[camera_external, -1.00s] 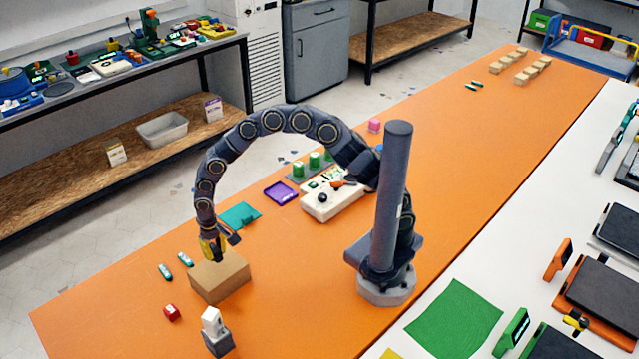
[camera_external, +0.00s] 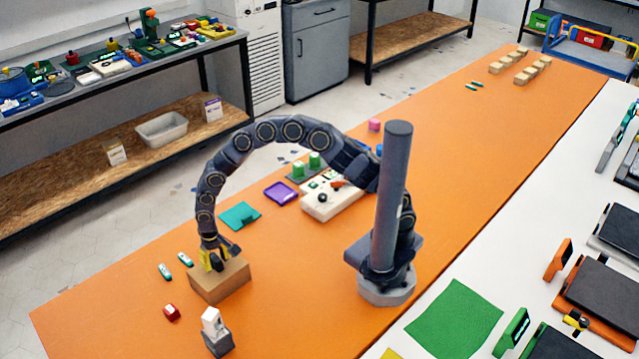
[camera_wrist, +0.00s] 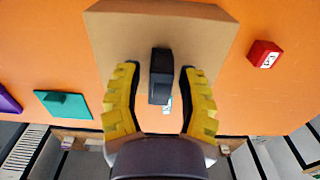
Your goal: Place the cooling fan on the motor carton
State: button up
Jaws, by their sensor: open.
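The motor carton (camera_external: 232,284) is a plain brown box on the orange table, front left of my arm. It also fills the upper middle of the wrist view (camera_wrist: 205,30). A small dark block, which looks like the cooling fan (camera_wrist: 160,75), is between my fingers in the wrist view, over the carton's top, and appears to rest on it. My gripper (camera_wrist: 160,92) has yellow ribbed fingers, open, with a gap on each side of the block. In the external view my gripper (camera_external: 213,262) is down at the carton's top and largely hides the fan.
A red box (camera_external: 172,312) and a white item on a grey block (camera_external: 217,335) stand near the carton. Two small teal-white pieces (camera_external: 175,265) lie left of it. A teal panel (camera_external: 240,215), purple tray (camera_external: 282,193) and white unit (camera_external: 330,200) lie farther back.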

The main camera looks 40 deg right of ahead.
aim_at(218, 257)
notch_tip(218, 257, up, 12)
jog(key=shift+r, duration=0.15)
dwell(0.3)
jog(key=s+d+r+n, duration=0.1)
jog(key=s+d+r, duration=0.3)
jog(key=d, duration=0.6)
jog(key=s+d+r, duration=0.1)
jog(key=d+r, duration=0.4)
jog(key=d, duration=0.4)
jog(key=s+d+m+g, duration=0.1)
jog(key=s+d, duration=1.2)
jog(key=s, duration=0.2)
jog(key=shift+s+r+g, duration=0.15)
jog(key=shift+r+g, duration=0.25)
jog(key=shift+r, duration=0.05)
